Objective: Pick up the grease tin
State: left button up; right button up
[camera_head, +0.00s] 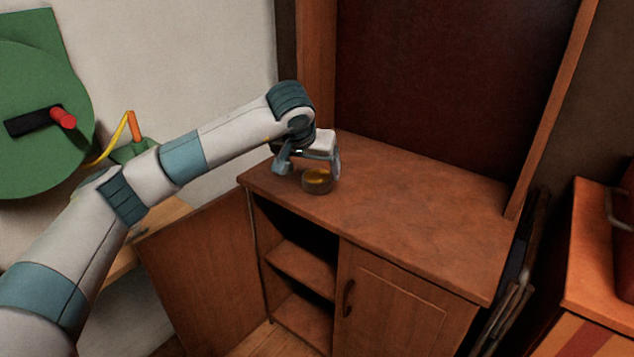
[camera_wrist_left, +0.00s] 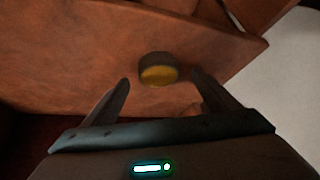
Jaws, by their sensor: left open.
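The grease tin (camera_head: 317,184) is a small round dark tin with yellow grease inside. It stands upright on the wooden cabinet top, close to the front left corner. My left gripper (camera_head: 309,168) is open just above and behind it in the head view. In the left wrist view the tin (camera_wrist_left: 158,70) lies ahead of my open left gripper (camera_wrist_left: 160,82), between the lines of the two fingers and slightly beyond their tips. Nothing is held. My right gripper is in neither view.
The rest of the cabinet top (camera_head: 410,215) is bare. The cabinet's left door (camera_head: 205,270) stands open, showing shelves (camera_head: 302,265). A tall dark back panel (camera_head: 430,80) rises behind. A green machine with a red handle (camera_head: 63,118) is at the left, an orange cabinet (camera_head: 598,260) at the right.

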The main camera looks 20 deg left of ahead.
aim_at(316, 176)
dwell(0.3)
pick_arm(q)
jog(key=shift+w+f, duration=0.2)
jog(key=shift+f, duration=0.05)
jog(key=x, duration=0.4)
jog(key=shift+w+d, duration=0.15)
jog(key=shift+w+f, duration=0.1)
jog(key=shift+w, duration=0.05)
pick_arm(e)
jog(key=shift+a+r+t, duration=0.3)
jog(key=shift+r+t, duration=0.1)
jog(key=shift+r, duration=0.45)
pick_arm(q)
jog(key=shift+c, duration=0.4)
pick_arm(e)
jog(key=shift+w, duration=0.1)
pick_arm(q)
jog(key=c, duration=1.4)
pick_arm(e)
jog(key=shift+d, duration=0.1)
pick_arm(q)
jog(key=shift+o, duration=0.2)
